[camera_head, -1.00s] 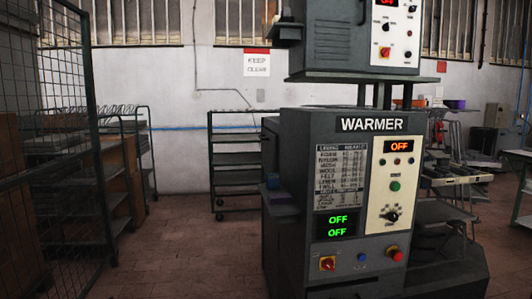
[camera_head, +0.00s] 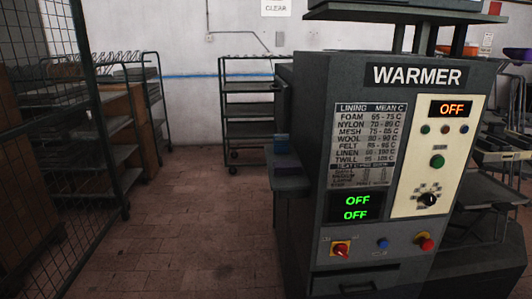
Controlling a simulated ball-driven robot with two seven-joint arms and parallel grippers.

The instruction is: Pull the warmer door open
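The warmer (camera_head: 310,165) is a dark grey cabinet on the right half of the head view, with a "WARMER" sign at its top. Its front carries a lining chart (camera_head: 361,145), a cream control panel (camera_head: 436,155) reading OFF in orange, and a small display (camera_head: 356,208) reading OFF twice in green. A red-and-yellow switch (camera_head: 340,249), a blue button (camera_head: 383,243) and a red knob (camera_head: 425,242) sit below. A dark panel with a slot-like recess (camera_head: 356,286) shows at the bottom edge; I cannot tell whether it is the door. Neither gripper is in view.
A blue-grey ledge (camera_head: 290,180) juts from the warmer's left side. A wheeled shelf rack (camera_head: 248,110) stands behind, against the wall. A mesh cage (camera_head: 60,110) and shelving fill the left. The brick floor (camera_head: 190,240) between is clear.

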